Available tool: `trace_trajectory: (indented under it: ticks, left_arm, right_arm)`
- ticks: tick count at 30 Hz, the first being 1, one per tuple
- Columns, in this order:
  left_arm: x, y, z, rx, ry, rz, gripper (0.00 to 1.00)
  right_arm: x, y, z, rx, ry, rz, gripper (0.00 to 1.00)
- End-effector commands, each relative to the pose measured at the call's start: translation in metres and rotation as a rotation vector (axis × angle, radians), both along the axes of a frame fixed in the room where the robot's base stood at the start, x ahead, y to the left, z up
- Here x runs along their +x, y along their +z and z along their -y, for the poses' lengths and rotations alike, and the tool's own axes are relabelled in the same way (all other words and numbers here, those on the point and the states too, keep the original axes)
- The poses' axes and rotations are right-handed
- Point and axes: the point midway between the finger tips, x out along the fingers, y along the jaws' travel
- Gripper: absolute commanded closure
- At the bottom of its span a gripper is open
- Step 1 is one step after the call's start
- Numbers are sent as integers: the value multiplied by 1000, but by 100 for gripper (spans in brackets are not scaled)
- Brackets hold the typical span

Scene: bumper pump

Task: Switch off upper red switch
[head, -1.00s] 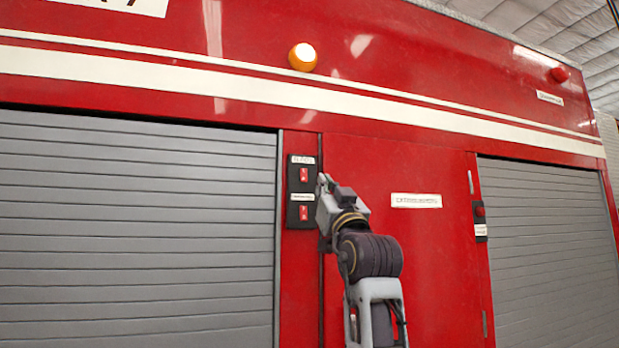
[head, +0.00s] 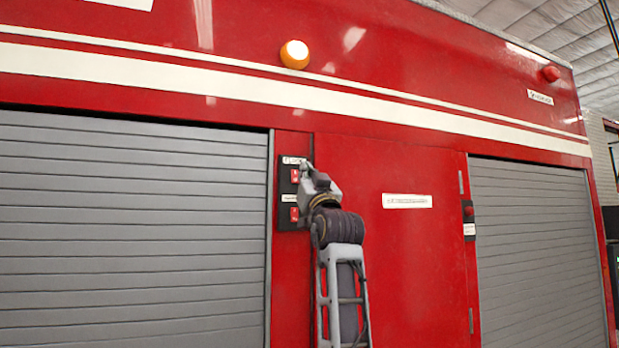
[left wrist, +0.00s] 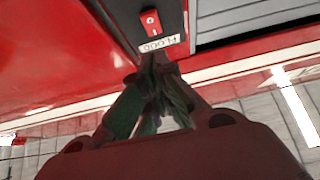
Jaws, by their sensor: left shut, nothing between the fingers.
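The upper red switch (head: 295,175) sits on a black panel (head: 286,222) on the red truck body, under a white label (head: 292,160). A lower red switch (head: 294,214) is on the same panel. In the left wrist view the upper switch (left wrist: 151,22) shows upside down with its label (left wrist: 160,44), which appears to read FLOOD. My left gripper (head: 304,164) is shut and empty, its tips by the panel's upper right edge in the head view. In the left wrist view the closed fingertips (left wrist: 155,60) are close to the label, apart from the switch; contact with the panel cannot be told.
A grey roller shutter (head: 130,230) is left of the panel, and another (head: 535,240) is at the right. A flat red door (head: 400,270) with a white label lies between. An orange lamp (head: 294,54) protrudes above. A small dark box (head: 468,222) sits by the right shutter.

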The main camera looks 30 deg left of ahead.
Motion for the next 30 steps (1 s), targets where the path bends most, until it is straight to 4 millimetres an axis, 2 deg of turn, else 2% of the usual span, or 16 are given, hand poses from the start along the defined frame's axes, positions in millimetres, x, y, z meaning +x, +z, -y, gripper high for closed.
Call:
trace_trajectory:
  ticks: [2, 12, 30]
  left_arm:
    - [5, 9, -7, 0, 1, 0, 100]
    - [27, 2, -32, -1, 0, -1, 100]
    - [31, -1, -37, 3, 1, 3, 100]
  right_arm:
    - [0, 6, -3, 3, 0, 0, 60]
    - [-2, 16, 10, -10, -1, -1, 60]
    - [-2, 16, 13, -14, 0, -1, 60]
